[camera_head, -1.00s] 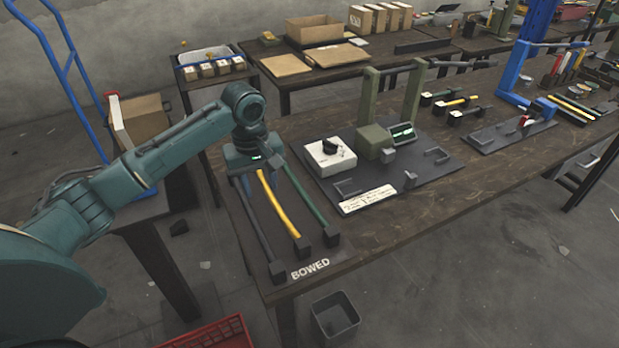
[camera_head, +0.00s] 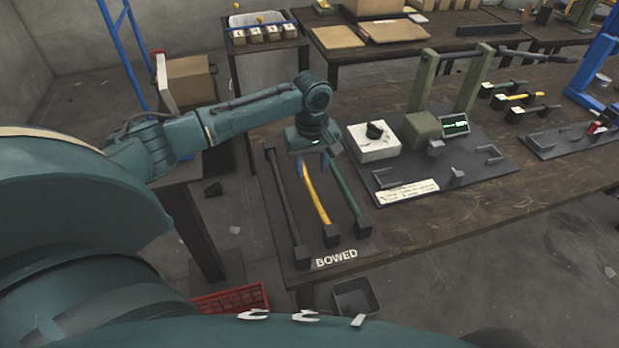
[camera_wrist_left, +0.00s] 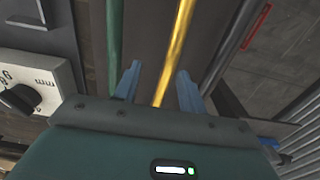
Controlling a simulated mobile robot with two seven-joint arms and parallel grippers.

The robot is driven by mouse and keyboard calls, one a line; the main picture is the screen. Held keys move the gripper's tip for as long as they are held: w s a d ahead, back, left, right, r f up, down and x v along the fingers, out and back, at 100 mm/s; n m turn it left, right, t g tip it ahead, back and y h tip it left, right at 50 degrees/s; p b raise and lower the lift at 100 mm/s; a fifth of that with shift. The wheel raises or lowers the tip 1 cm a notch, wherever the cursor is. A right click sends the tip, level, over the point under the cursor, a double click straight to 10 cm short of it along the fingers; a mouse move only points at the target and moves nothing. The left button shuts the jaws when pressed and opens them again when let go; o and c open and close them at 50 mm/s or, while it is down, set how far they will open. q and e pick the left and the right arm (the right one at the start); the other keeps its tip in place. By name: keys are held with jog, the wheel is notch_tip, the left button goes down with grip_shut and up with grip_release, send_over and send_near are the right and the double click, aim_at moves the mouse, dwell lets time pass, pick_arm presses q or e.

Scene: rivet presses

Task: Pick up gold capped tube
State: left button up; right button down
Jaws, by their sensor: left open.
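The gold tube (camera_head: 317,195) lies on a dark mat on the bench, between a dark grey tube (camera_head: 283,195) and a green tube (camera_head: 346,188). It looks slightly curved, with a dark block on its near end. Its far end is hidden under my left gripper (camera_head: 311,163). In the left wrist view, the gold tube (camera_wrist_left: 178,50) runs between the two open blue fingers of that gripper (camera_wrist_left: 158,82). I cannot tell how high the fingers are above the mat. My right gripper is not in view.
A label reading BOWED (camera_head: 336,258) is at the mat's near edge. To the right, a dark plate carries a white dial box (camera_head: 374,146) and a green press frame (camera_head: 424,80). A grey bin (camera_head: 356,298) and a red crate (camera_head: 232,299) stand below the bench.

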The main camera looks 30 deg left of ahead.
aim_at(309, 175)
pick_arm(q)
jog(key=f, duration=0.4)
jog(key=shift+s+a+f, duration=0.15)
jog(key=shift+a, duration=0.05)
jog(key=shift+c, duration=0.3)
grip_shut()
